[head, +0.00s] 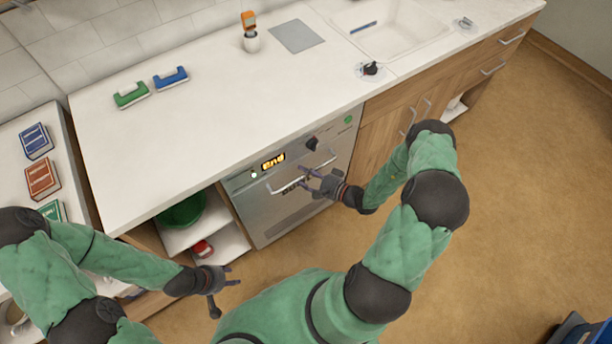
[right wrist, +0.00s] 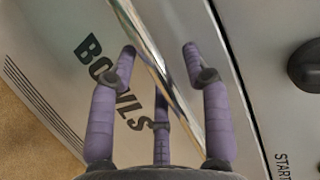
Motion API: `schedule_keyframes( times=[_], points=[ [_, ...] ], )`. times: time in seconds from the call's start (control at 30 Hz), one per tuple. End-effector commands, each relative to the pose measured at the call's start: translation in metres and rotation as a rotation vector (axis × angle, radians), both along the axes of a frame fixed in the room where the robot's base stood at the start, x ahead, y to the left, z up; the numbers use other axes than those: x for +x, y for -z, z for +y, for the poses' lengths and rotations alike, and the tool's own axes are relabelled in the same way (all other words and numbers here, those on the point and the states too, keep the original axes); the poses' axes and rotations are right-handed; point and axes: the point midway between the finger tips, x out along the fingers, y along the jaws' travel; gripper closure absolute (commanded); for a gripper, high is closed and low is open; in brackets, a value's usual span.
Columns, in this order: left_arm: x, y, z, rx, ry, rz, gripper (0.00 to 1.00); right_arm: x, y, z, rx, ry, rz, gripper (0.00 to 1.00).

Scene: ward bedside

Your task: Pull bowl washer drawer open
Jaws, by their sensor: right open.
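The bowl washer (head: 270,225) is a steel-fronted unit under the counter, with a lit display (head: 273,161) reading "End". Its drawer front is shut flush and carries a bar handle (head: 328,160), which crosses the right wrist view diagonally (right wrist: 150,52) beside the word "BOWLS". My right gripper (head: 302,178) is at the handle with its fingers open. In the right wrist view the bar runs between the spread fingers (right wrist: 159,50); I cannot tell whether any finger touches it. My left gripper (head: 225,290) is open and empty, low in front of the open shelves.
A dark knob (head: 312,143) sits on the washer panel above the handle. Open shelves left of the washer hold a green bowl (head: 182,208) and a red item (head: 202,249). Wooden cabinets (head: 375,140) stand to the right.

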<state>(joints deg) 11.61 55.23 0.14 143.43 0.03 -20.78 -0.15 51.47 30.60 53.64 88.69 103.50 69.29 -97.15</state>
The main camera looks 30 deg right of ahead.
Motion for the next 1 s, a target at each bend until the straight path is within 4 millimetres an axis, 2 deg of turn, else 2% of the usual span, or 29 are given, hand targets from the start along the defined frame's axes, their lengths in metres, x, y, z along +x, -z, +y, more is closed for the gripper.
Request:
schedule_keyframes(
  times=[0.2,0.23,0.4,0.63,0.77,0.87,1.0],
  points=[
    [0.000,0.000,0.000,0.000,0.000,0.000,0.60,0.000,0.000,0.000,0.000,0.000,0.000,0.51],
    [0.000,0.000,0.000,0.000,0.000,0.000,0.60,0.000,0.000,0.000,0.000,0.000,0.000,0.54],
    [0.000,0.000,0.000,0.000,0.000,0.000,0.60,0.000,0.000,0.000,0.000,0.000,0.000,1.00],
    [0.000,0.000,0.000,0.000,0.000,0.000,0.60,-0.001,0.000,0.000,0.001,0.000,0.000,1.00],
    [0.000,-0.001,0.000,0.000,0.000,0.000,0.60,-0.008,0.000,-0.001,0.000,0.001,0.001,1.00],
    [0.000,-0.003,0.000,0.000,0.000,0.000,0.60,-0.019,0.000,-0.002,0.001,0.002,0.004,1.00],
    [0.000,-0.007,0.000,0.000,0.000,0.000,0.60,-0.046,-0.001,-0.005,0.002,0.005,0.005,1.00]
  ],
)
